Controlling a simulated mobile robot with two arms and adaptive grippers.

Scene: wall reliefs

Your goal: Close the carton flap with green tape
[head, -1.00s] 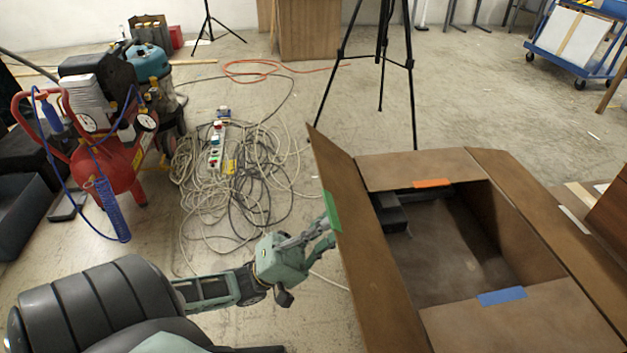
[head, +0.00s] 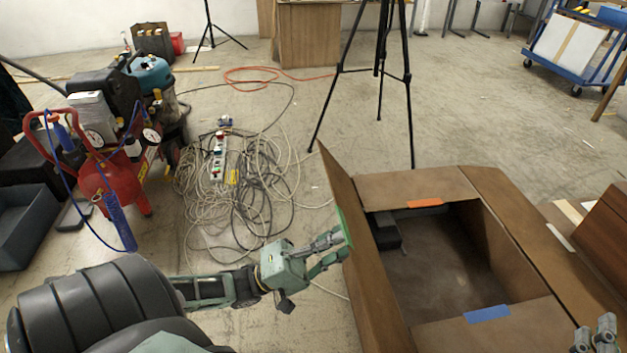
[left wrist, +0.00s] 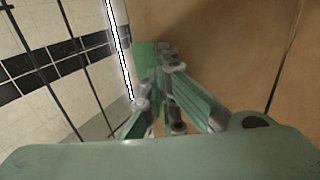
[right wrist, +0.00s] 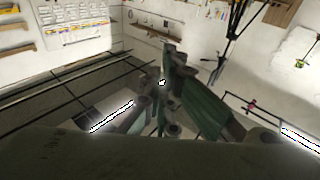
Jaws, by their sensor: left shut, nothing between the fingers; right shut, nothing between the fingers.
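The open brown carton (head: 520,325) stands at the right in the head view. Its left flap (head: 368,275) is raised and steep, with green tape (head: 345,227) on its outer edge. My left gripper (head: 343,246) is shut and empty, at the flap's outer face just by the tape; I cannot tell whether it touches. In the left wrist view the fingers (left wrist: 168,60) are close to brown cardboard (left wrist: 225,50) and a green patch (left wrist: 143,58). My right gripper (head: 597,330) is shut at the lower right of the head view, over the carton's near right side. Its fingers (right wrist: 172,65) show in its wrist view.
Orange tape (head: 425,202) marks the far flap, blue tape (head: 487,314) the near one. A black tripod (head: 411,120) stands behind the carton. Tangled cables (head: 250,190) and a red compressor (head: 105,180) lie to the left. A wooden panel (head: 608,225) is at the right.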

